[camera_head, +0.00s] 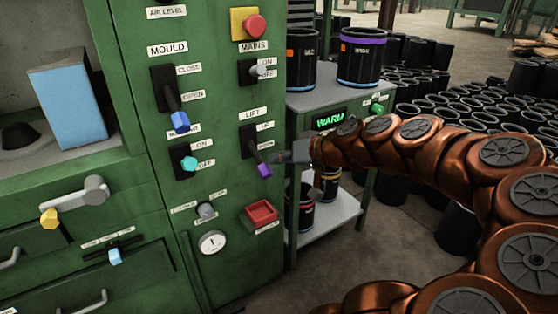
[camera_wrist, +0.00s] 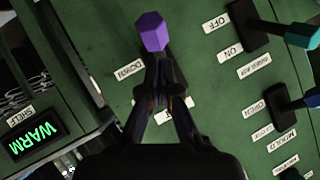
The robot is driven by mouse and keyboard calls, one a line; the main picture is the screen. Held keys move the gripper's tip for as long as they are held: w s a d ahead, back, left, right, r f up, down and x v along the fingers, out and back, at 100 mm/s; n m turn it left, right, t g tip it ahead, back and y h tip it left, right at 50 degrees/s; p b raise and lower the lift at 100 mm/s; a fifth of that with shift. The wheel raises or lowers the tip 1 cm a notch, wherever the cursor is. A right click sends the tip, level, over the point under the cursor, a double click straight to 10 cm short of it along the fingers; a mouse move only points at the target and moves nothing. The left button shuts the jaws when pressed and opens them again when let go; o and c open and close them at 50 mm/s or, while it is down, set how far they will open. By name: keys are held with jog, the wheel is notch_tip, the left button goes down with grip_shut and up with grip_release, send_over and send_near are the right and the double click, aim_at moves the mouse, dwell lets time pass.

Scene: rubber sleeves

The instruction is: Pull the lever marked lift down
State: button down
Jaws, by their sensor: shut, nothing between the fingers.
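The lift lever has a purple knob (camera_head: 264,170) on the green panel, under a LIFT label (camera_head: 252,113). The lever slopes downward from its dark slot, with the knob below the lower label. In the wrist view the purple knob (camera_wrist: 151,32) shows just beyond my fingertips, near the DOWN label (camera_wrist: 130,70). My gripper (camera_wrist: 161,66) is shut and empty, and it hides the lever's shaft and slot there. In the head view my gripper (camera_head: 285,157) is close to the right of the lever. I cannot tell whether it touches the lever.
The mould lever with a blue knob (camera_head: 180,121) and a teal switch (camera_head: 189,163) are left of the lift lever. A red tray-like box (camera_head: 261,213) is below. A shelf (camera_head: 325,98) with black sleeves and a WARM display (camera_head: 330,119) stands right, behind my arm.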

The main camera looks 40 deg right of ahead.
jog(key=shift+r, duration=0.5)
notch_tip(320, 180, up, 10)
dwell(0.7)
dwell(0.4)
